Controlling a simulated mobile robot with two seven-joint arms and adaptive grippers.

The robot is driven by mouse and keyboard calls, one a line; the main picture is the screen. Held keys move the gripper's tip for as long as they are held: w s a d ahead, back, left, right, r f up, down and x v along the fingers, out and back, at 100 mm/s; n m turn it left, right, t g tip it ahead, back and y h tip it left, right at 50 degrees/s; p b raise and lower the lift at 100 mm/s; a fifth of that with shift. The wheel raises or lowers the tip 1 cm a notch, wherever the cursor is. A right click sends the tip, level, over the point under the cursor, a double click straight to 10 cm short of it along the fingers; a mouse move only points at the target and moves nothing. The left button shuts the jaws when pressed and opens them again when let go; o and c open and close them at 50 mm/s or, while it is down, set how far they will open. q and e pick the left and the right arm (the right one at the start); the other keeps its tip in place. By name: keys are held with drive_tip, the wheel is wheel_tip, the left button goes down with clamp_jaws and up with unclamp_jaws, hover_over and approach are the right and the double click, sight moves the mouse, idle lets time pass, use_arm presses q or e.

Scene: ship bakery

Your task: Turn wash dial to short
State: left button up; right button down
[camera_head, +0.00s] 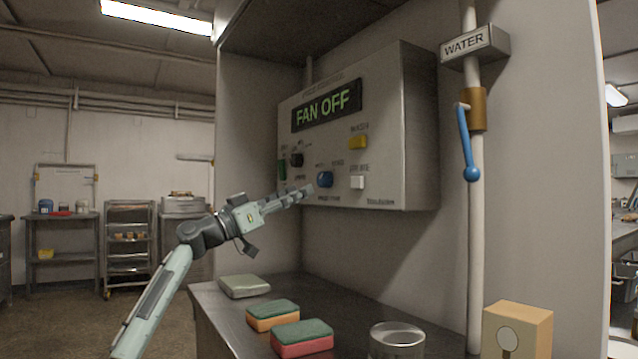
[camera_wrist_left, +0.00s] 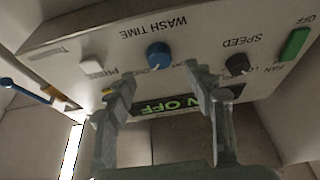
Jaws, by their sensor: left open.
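The wash time dial (camera_head: 324,179) is a round blue knob low on the grey control box, in the head view. It also shows in the left wrist view (camera_wrist_left: 158,54), which sees the panel upside down, under the words WASH TIME. My left gripper (camera_head: 306,190) is just left of the dial in the head view. In the left wrist view its two fingers (camera_wrist_left: 161,80) are open and empty, one to each side of the dial's line, apart from it as far as I can see. The dial's setting is too small to read. My right gripper is not in view.
The box has a display (camera_head: 327,106) reading FAN OFF, a black speed knob (camera_head: 297,160), a green switch (camera_head: 282,169), a yellow button (camera_head: 358,142) and a white button (camera_head: 357,182). A blue water lever (camera_head: 466,145) hangs at right.

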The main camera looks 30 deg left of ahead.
sight(320, 181)
use_arm(q)
drive_tip(key=p+x, duration=0.1)
drive_tip(key=x, duration=0.4)
drive_tip(key=shift+r, duration=0.1)
drive_tip(key=shift+w+d, duration=0.2)
drive_tip(key=shift+w, duration=0.05)
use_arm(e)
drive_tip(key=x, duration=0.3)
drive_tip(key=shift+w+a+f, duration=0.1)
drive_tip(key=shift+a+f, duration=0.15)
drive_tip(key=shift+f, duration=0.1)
use_arm(q)
drive_tip(key=c, duration=1.2)
